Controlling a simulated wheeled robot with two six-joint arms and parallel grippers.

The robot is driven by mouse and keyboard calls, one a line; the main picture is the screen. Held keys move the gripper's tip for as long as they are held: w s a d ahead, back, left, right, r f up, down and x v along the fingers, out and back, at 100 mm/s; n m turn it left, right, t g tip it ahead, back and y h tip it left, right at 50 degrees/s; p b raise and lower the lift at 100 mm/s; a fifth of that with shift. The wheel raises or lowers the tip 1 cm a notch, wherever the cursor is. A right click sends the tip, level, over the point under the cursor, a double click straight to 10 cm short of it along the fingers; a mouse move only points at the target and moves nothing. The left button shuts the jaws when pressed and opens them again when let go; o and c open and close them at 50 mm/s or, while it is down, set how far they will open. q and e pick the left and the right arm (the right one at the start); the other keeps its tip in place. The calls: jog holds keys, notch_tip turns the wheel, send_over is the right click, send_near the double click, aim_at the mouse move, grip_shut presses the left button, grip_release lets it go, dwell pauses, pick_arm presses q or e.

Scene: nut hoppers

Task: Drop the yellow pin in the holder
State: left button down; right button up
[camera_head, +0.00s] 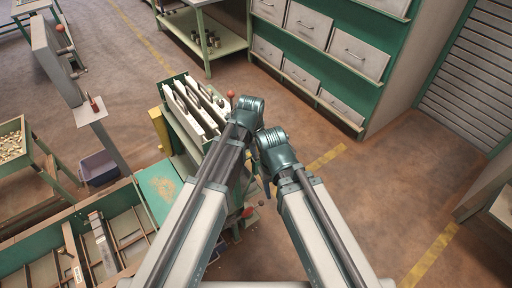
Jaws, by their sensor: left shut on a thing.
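My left gripper (245,112) is at the end of the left arm, over the right edge of a green-framed machine with white slotted plates (196,105). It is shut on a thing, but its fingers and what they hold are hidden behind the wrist. My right gripper (270,180) is just right of it and lower in the picture; its fingers are mostly hidden by the arm, and I cannot tell their state. I cannot make out the yellow pin or its holder for certain. A red ball knob (231,93) shows beside the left wrist.
A green bench with troughs (140,215) lies at lower left, a blue-grey bin (98,168) and a nut hopper (12,145) beyond it. A drawer cabinet (335,65) stands at the back right.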

pick_arm(q)
jog(key=shift+f, duration=0.35)
jog(key=shift+c, duration=2.2)
grip_release()
jog(key=shift+w+r, duration=0.1)
jog(key=shift+r, duration=0.1)
jog(key=shift+r+p, duration=0.45)
jog(key=shift+r, duration=0.05)
notch_tip(320, 180, up, 12)
jog(key=s+p, duration=0.2)
jog(key=p, duration=1)
jog(key=shift+s+a+r, duration=0.15)
jog(key=shift+s+a, duration=0.25)
